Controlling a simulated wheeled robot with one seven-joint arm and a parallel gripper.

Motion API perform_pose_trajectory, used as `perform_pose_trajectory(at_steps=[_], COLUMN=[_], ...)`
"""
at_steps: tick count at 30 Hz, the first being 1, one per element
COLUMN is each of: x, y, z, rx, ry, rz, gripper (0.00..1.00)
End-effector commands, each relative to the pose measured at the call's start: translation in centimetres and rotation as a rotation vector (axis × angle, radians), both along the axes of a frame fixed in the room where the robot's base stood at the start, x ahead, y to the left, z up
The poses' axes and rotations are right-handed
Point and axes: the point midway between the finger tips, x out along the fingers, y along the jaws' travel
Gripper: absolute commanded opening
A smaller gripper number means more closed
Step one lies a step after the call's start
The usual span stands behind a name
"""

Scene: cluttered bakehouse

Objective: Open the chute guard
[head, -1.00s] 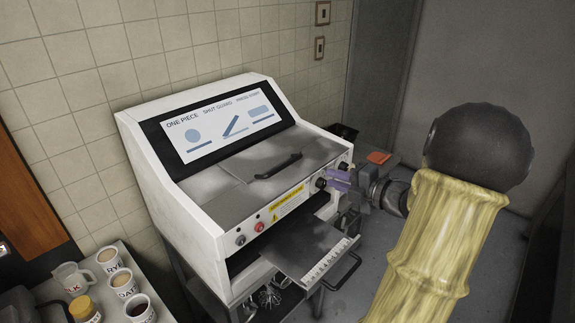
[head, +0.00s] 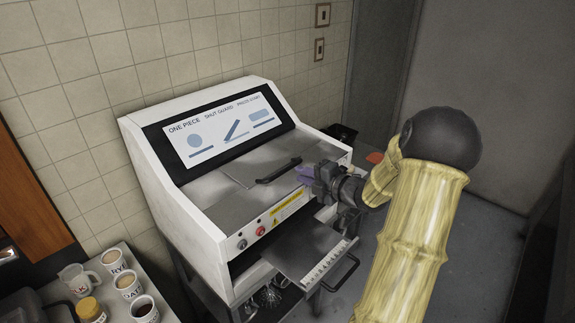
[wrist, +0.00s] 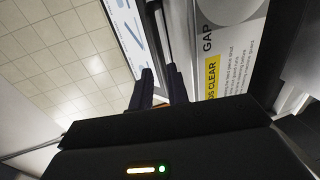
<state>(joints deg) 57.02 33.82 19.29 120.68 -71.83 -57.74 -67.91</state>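The chute guard (head: 245,168) is a grey metal panel on the sloping top of a white machine, below its display. It lies flat and looks shut. A black bar handle (head: 278,172) is fixed near its front edge. My gripper (head: 303,172) has purple-looking fingertips and is just right of the handle's right end, above the machine's front edge. In the wrist view the two dark fingers (wrist: 161,88) stand apart with a narrow empty gap. A thin dark bar, likely the handle (wrist: 163,38), lies beyond the fingertips. I cannot tell any contact.
The display (head: 222,128) shows pictograms. A red button (head: 260,230) and a yellow label (head: 286,202) are on the front. A tray with a handle (head: 315,255) juts out below. Several cups (head: 128,284) and a jug (head: 76,279) stand at lower left. Wall tiles are behind.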

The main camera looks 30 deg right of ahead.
Motion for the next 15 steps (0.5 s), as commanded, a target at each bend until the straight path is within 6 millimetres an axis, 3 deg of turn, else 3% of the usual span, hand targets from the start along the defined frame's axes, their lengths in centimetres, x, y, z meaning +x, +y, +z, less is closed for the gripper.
perform_pose_trajectory(at_steps=[9, 15], x=[5.0, 6.5], y=[1.9, 2.4], z=[-0.8, -1.4], rx=[0.002, 0.001], ry=[0.002, 0.000], rz=[0.002, 0.001], gripper=[0.17, 0.17])
